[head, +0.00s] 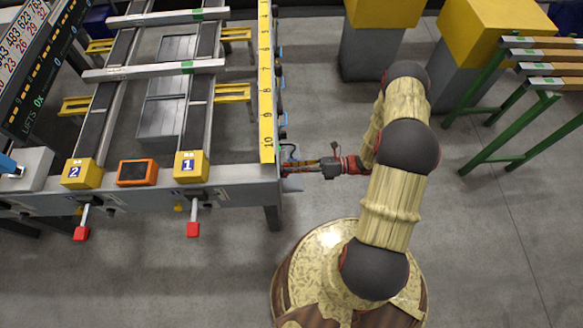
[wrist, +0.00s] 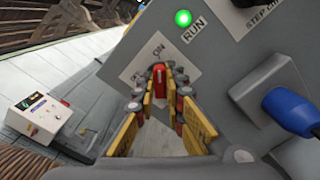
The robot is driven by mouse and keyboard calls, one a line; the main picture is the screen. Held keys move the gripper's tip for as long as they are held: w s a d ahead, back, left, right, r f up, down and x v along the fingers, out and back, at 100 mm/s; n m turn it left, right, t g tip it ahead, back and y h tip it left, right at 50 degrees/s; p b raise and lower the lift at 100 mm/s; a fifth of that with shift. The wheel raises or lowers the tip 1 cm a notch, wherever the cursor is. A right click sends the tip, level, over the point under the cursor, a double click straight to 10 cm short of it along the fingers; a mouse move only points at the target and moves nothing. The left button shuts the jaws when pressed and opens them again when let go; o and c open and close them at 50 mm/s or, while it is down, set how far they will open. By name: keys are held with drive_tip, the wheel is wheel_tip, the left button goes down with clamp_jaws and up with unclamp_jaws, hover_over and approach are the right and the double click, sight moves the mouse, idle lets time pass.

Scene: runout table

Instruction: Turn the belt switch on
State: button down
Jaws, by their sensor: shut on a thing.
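The belt switch (wrist: 159,73) is a red knob on a grey panel (wrist: 215,70), seen in the wrist view between my fingertips. My gripper (wrist: 161,88) has its yellow-padded fingers shut on the knob, one on each side. The knob points up toward the word ON on a white label (wrist: 152,58); the rest of that label is partly hidden by the fingers. A green lamp (wrist: 183,18) marked RUN is lit. In the head view my gripper (head: 292,168) is at the right end of the runout table (head: 240,190); the switch is hidden there.
A blue plug (wrist: 288,108) sticks out of the panel right of my fingers. Levers with red ends (head: 193,229) project from the table's front.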

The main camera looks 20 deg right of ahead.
idle(0.4)
drive_tip(key=c, duration=1.8)
unclamp_jaws()
drive_tip(key=shift+c, duration=0.2)
drive_tip(key=v, duration=1.2)
